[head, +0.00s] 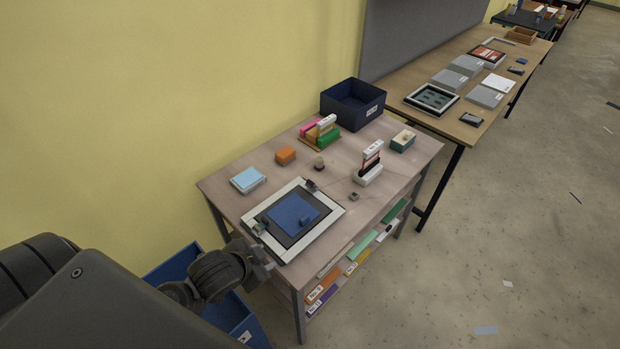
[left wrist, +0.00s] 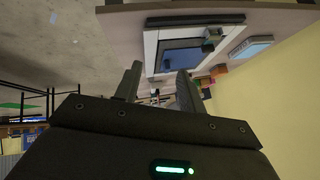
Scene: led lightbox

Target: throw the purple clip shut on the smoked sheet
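The lightbox (head: 328,212), with a pale frame, lies on the near part of the table. A dark sheet (head: 270,222), perhaps the smoked one, lies inside it with a blue sheet (head: 292,210) on top. I cannot tell which clip is purple, or whether either is shut. My left gripper (head: 267,261) is open and empty beside the box's near left corner. My right gripper is out of view.
A light-blue stack (head: 248,180), an orange block (head: 286,155), a small purple-topped item (head: 319,164) and a white-and-dark holder (head: 369,165) stand around the box. A navy bin (head: 353,105) is behind. A blue bin (head: 240,318) stands below my left gripper, beside the table.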

